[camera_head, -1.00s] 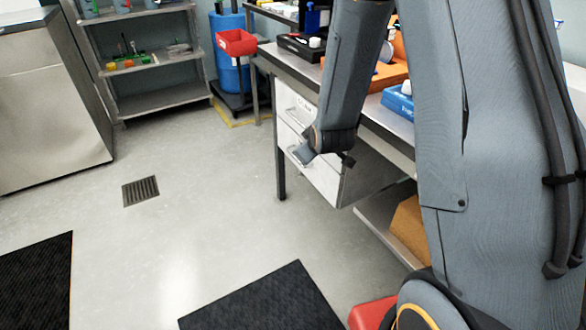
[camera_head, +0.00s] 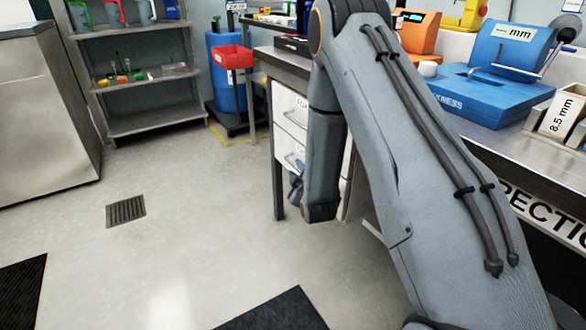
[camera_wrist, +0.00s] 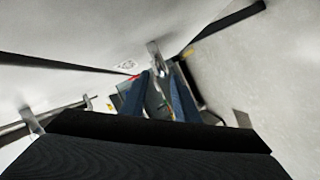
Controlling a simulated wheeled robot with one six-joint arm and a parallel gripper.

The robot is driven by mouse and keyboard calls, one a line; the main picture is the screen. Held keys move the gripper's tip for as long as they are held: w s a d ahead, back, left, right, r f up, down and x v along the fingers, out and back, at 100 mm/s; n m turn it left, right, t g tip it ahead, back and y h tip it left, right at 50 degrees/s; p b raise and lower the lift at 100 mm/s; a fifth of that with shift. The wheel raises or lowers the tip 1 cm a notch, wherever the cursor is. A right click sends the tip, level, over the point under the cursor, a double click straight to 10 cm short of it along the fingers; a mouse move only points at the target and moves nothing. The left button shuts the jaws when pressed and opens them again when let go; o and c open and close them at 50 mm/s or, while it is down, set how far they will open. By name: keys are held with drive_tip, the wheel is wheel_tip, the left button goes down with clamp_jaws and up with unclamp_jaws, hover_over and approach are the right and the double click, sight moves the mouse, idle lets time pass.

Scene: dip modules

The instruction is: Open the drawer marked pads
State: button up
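A white drawer unit hangs under the left end of the bench. In the head view its upper drawer (camera_head: 291,103) and lower drawer (camera_head: 291,150) show pale fronts with bar handles. Their labels are partly hidden by my arm, and I cannot read which one says pads. My gripper (camera_head: 296,188) is low beside the unit, mostly hidden behind my forearm. In the wrist view its two blue fingers (camera_wrist: 160,85) stand apart with a gap between them. A pale metal handle piece (camera_wrist: 154,50) lies just beyond the fingertips; I cannot tell whether they touch it.
A dark bench leg (camera_head: 278,165) stands left of the drawers. A red bin (camera_head: 233,57) and blue barrel (camera_head: 226,85) are behind. A blue gauge (camera_head: 480,90) sits on the bench. The floor to the left is clear around a drain (camera_head: 126,210).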

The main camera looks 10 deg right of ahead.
sight(294, 165)
drive_tip(key=shift+b+x, duration=0.35)
drive_tip(key=shift+x, duration=2)
clamp_jaws()
